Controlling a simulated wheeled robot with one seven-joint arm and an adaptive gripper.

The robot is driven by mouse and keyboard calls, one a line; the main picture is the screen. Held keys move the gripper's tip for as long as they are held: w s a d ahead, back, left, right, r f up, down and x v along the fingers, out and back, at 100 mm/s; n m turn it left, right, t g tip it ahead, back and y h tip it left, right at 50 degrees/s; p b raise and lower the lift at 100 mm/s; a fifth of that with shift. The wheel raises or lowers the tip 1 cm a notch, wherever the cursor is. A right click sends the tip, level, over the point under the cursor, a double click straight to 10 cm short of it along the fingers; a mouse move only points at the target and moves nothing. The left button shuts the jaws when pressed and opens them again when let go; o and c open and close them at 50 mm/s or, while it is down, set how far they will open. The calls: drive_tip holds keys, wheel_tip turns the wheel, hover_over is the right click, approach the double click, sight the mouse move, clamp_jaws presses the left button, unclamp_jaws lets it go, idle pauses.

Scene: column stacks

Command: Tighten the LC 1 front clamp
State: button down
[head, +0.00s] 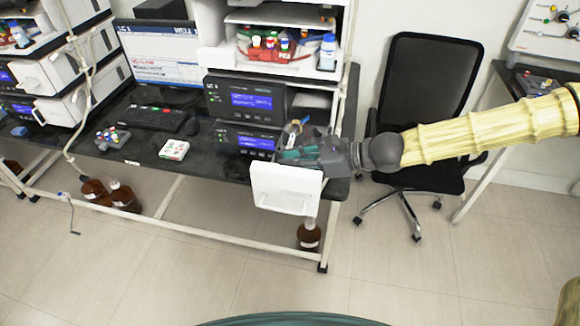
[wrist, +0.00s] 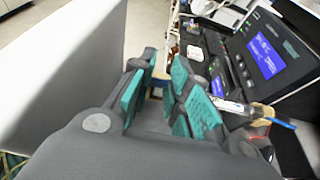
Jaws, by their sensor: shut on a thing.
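My gripper (head: 290,153) is at the front of the LC stack, above and behind an open white door panel (head: 286,192). In the wrist view its teal-padded fingers (wrist: 158,90) are close together around a small tan piece (wrist: 158,80). The piece looks like the front clamp but is mostly hidden by the pads. A slim column with a blue end (wrist: 240,107) shows just right of the fingers in the wrist view. The dark instrument modules (head: 243,98) with lit blue screens stand behind.
The white door panel (wrist: 62,85) fills the wrist view's left side, close to the gripper. A black chair (head: 424,90) stands behind my arm. The floor in front is clear.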

drive_tip(key=shift+s+d+f+t+y+b, duration=0.1)
drive_tip(key=shift+d+f+y+b, duration=0.25)
drive_tip(key=shift+b, duration=0.5)
drive_tip(key=shift+w+f+t+y+b, duration=0.1)
drive_tip(key=shift+y+b, duration=0.35)
drive_tip(key=shift+b, duration=0.45)
drive_tip(key=shift+s+d+f+t+y+b, duration=0.1)
drive_tip(key=shift+d+f+y+b, duration=0.25)
drive_tip(key=shift+b, duration=0.5)
drive_tip(key=shift+y+b, duration=0.55)
drive_tip(key=shift+b, duration=0.45)
drive_tip(key=shift+s+r+t+y+b, duration=0.1)
drive_tip(key=shift+t+y+b, duration=0.2)
drive_tip(key=shift+b, duration=0.15)
drive_tip(key=c, duration=1.4)
unclamp_jaws()
drive_tip(key=shift+d, duration=0.1)
drive_tip(key=shift+o, duration=0.2)
drive_tip(key=shift+d, duration=0.1)
drive_tip(key=v, duration=1.2)
